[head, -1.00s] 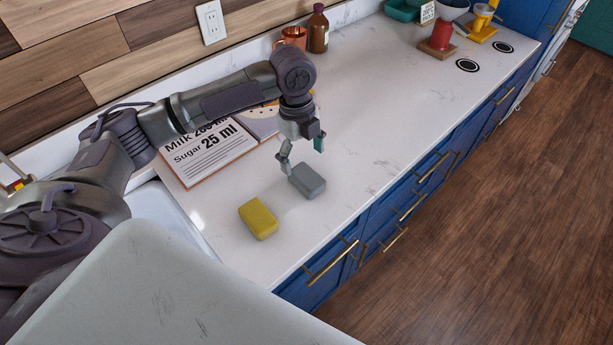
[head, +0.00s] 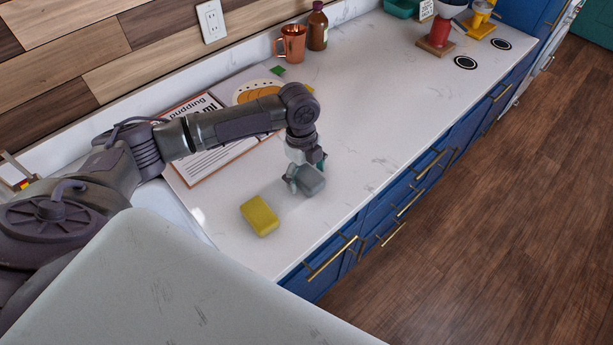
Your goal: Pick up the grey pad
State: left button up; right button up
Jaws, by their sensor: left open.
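The grey pad (head: 311,182) lies on the white counter, right of and behind a yellow pad. My left gripper (head: 306,178) is lowered at the grey pad, with one finger at its left side and the other at its far right side. Its fingers are open, and part of the pad's back is hidden behind the gripper. I cannot tell whether the fingers touch it. My right gripper is not in view.
The yellow pad (head: 260,216) lies close by at the front left. A recipe book (head: 212,160) lies behind my left arm. A copper mug (head: 292,44) and a brown bottle (head: 317,28) stand at the back.

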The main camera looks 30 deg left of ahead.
aim_at(308, 174)
pick_arm(q)
jog(key=shift+f, duration=0.25)
dwell(0.4)
jog(key=c, duration=1.1)
jog(key=shift+r, duration=0.3)
notch_tip(308, 174, up, 4)
jog(key=shift+w+r+b, duration=0.1)
jog(key=shift+b, duration=0.8)
jog(key=d+r, duration=0.2)
jog(key=d, duration=0.2)
jog(key=d+r+b, duration=0.1)
jog(key=d+r, duration=0.1)
jog(key=d, duration=0.1)
jog(key=d+r+b, duration=0.1)
jog(key=d+r, duration=0.1)
jog(key=d, duration=0.2)
jog(key=shift+s+d+r, duration=0.3)
jog(key=shift+d+r, duration=0.05)
jog(key=shift+r, duration=0.05)
